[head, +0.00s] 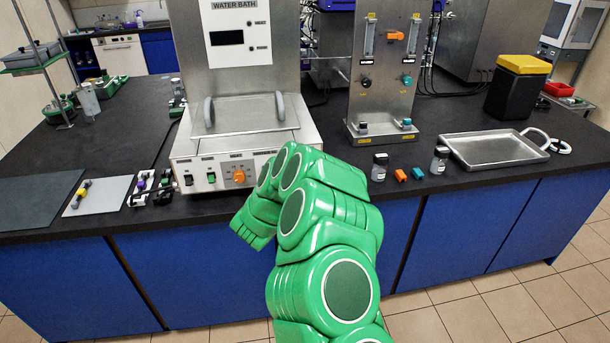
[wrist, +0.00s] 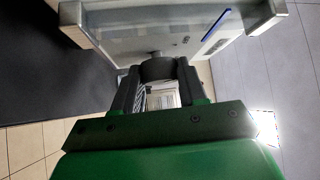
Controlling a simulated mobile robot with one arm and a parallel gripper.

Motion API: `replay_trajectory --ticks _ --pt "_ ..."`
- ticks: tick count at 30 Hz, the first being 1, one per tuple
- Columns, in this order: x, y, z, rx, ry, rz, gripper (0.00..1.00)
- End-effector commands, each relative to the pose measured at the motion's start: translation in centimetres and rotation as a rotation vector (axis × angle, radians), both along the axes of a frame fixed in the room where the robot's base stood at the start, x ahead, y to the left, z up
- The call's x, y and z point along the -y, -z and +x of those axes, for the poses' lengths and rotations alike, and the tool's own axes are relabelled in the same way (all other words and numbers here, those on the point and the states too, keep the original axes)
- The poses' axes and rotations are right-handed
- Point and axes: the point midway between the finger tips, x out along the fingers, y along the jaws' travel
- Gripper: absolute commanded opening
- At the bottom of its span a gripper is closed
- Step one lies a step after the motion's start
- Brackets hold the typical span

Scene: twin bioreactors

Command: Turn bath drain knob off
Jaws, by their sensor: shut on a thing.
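The water bath (head: 240,147) stands on the black bench, with an orange knob (head: 239,176) and small switches on its front panel. My green arm covers the right part of that panel in the head view. In the wrist view, my gripper (wrist: 157,88) has its two black fingers on either side of a dark round knob (wrist: 157,67) and is shut on it. The knob stands out from a pale metal face of the equipment. Any marking of the knob's position cannot be seen, and the fingertips are hidden in the head view.
A metal stand with flow tubes (head: 383,70) is right of the bath. Small bottles (head: 379,167), orange and teal blocks and a metal tray (head: 495,149) lie further right. At left are a white board (head: 97,196) and small black-and-white items close to the bath.

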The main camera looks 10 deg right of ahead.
Motion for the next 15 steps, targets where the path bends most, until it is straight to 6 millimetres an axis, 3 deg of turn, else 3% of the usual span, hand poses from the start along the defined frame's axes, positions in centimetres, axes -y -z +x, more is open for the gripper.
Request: replay_trajectory --ticks 9,10,15 --pt "-0.11 0.16 0.00 -0.004 -0.003 0.000 0.11" --pt "-0.10 0.16 -0.01 -0.004 -0.003 0.000 0.45" --pt "-0.04 0.10 -0.01 -0.002 -0.002 0.000 0.67"
